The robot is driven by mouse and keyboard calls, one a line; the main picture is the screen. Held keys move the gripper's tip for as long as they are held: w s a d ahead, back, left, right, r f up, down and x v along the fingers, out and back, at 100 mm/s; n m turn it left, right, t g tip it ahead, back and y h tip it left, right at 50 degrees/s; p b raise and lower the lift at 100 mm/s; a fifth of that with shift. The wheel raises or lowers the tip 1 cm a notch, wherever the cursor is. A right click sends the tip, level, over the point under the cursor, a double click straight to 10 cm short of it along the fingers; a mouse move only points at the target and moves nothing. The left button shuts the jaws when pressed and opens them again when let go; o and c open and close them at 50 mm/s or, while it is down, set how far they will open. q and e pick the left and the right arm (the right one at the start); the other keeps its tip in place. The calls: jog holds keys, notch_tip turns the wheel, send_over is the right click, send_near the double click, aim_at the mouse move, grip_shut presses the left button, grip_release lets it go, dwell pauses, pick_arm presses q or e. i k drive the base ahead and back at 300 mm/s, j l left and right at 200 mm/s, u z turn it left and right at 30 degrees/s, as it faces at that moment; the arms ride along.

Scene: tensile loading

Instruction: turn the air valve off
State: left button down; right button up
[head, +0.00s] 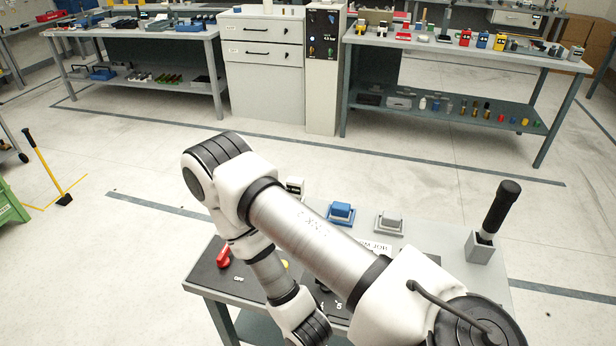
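A red handle (223,257), which looks like the air valve's lever, stands at the left end of the near bench (205,281). A white "OFF" label (238,279) is on the dark bench top just in front of it. The handle tilts up to the right; I cannot tell which valve setting it points at. My own arm comes in from the lower right, bends at upper left and runs down across the bench middle. Its wrist reaches the bottom edge, and its gripper is out of the picture. The other gripper does not show. The arm hides much of the bench top.
On the near bench are a blue block fixture (341,213), a grey one (389,222) and a black-handled tool in a grey holder (481,246). A control cabinet (322,70) and workbenches stand behind. The floor between is clear. A yellow-handled tool (47,170) stands left.

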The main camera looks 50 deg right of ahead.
aim_at(222, 261)
jog(key=z, duration=0.9)
jog(key=i+j+u, duration=0.1)
jog(key=j, duration=0.25)
jog(key=i+j+u, duration=0.25)
jog(key=i+j, duration=0.2)
jog(key=j, duration=0.2)
